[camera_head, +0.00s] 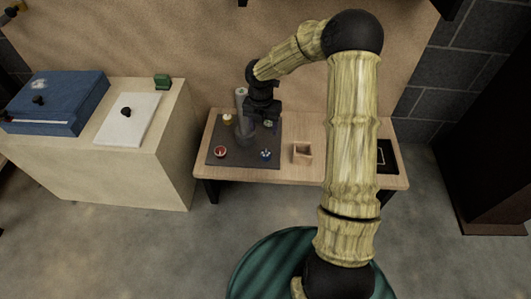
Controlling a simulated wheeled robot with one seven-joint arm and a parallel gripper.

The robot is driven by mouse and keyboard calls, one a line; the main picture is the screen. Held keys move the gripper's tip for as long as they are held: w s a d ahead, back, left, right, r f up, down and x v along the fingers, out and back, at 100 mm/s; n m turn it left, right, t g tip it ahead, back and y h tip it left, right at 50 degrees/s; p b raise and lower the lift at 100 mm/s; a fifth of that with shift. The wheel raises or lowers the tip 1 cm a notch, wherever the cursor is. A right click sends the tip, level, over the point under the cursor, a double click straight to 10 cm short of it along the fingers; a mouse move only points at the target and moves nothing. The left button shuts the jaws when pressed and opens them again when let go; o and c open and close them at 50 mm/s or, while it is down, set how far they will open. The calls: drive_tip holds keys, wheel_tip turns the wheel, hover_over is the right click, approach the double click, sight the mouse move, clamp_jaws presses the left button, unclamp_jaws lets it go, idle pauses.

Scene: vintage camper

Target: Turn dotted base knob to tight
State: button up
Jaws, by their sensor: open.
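A dark square board (212,136) lies on the left part of the low wooden table. Several small knobs stand on it: a red and white one (220,152), a blue one (265,154), an orange and white one (228,119) and a green one (268,124). The base patterns are too small to tell which knob is dotted. My gripper (262,112) is open and empty-looking over the back right of the board, close to the green knob. I cannot tell whether it touches anything. A grey upright cylinder (241,97) shows just left of the gripper.
A small open wooden box (302,153) stands right of the board on the wooden table (315,171). A black panel (387,155) lies at the right end, partly behind my arm. A cream cabinet (157,160) stands at the left with a blue case (57,95).

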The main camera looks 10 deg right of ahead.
sight(266, 153)
drive_tip(key=f+b, duration=0.2)
drive_tip(key=f, duration=0.2)
drive_tip(key=f+b, duration=0.2)
drive_tip(key=f, duration=0.2)
drive_tip(key=f+b, duration=0.2)
drive_tip(key=f, duration=0.3)
drive_tip(key=shift+s+d, duration=0.15)
drive_tip(key=shift+d, duration=0.15)
drive_tip(key=c, duration=1)
